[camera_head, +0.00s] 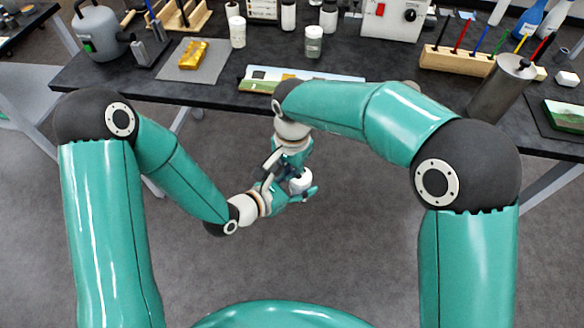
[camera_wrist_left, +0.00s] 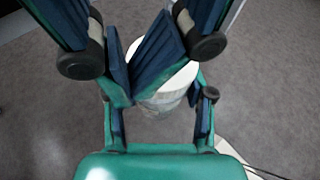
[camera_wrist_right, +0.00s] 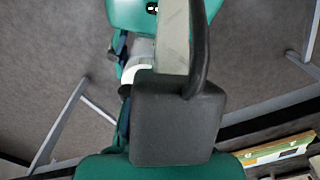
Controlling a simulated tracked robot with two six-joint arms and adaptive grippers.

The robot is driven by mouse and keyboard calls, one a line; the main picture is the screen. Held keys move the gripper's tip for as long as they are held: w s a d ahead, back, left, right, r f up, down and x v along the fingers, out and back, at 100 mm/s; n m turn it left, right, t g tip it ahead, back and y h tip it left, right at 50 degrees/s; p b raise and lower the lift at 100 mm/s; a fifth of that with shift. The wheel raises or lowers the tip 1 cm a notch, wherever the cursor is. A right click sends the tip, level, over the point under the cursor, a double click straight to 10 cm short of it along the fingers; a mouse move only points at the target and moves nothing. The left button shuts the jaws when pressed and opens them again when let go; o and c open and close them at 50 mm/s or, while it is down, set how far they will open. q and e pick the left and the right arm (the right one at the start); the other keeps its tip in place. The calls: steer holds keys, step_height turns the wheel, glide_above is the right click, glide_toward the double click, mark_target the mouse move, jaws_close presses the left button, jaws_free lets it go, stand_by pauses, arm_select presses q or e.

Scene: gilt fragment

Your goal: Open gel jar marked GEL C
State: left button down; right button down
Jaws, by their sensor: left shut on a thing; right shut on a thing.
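A small jar with a white lid (camera_head: 300,182) is held in the air in front of the table, between my two grippers. My left gripper (camera_head: 290,192) comes from the left and is shut around the jar's body; the body (camera_wrist_left: 162,106) shows between its fingers in the left wrist view. My right gripper (camera_head: 276,165) reaches down from above and is shut on the white lid (camera_wrist_left: 178,82). In the right wrist view the jar (camera_wrist_right: 138,68) is mostly hidden behind my gripper. No marking on it is readable. I cannot tell whether lid and body are apart.
The dark table (camera_head: 205,95) lies behind my arms. On it are a white jar (camera_head: 237,32), a grey-labelled jar (camera_head: 313,42), a gold piece (camera_head: 193,55) on a grey mat, a long picture panel (camera_head: 262,76), a brush rack (camera_head: 455,62) and a metal canister (camera_head: 502,85). Open floor lies below the grippers.

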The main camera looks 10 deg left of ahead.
arm_select(q)
steer(key=shift+w+a+r, duration=0.25)
steer(key=shift+w+a, duration=0.15)
arm_select(e)
steer(key=shift+s+d+f, duration=0.15)
steer(key=shift+d+f, duration=0.2)
steer(key=shift+d, duration=0.2)
steer(key=c, duration=1.1)
jaws_free()
arm_select(q)
steer(key=shift+d, duration=0.1)
arm_select(e)
steer(key=shift+a, duration=0.1)
arm_select(q)
steer(key=shift+s, duration=0.1)
arm_select(e)
steer(key=shift+r, duration=0.1)
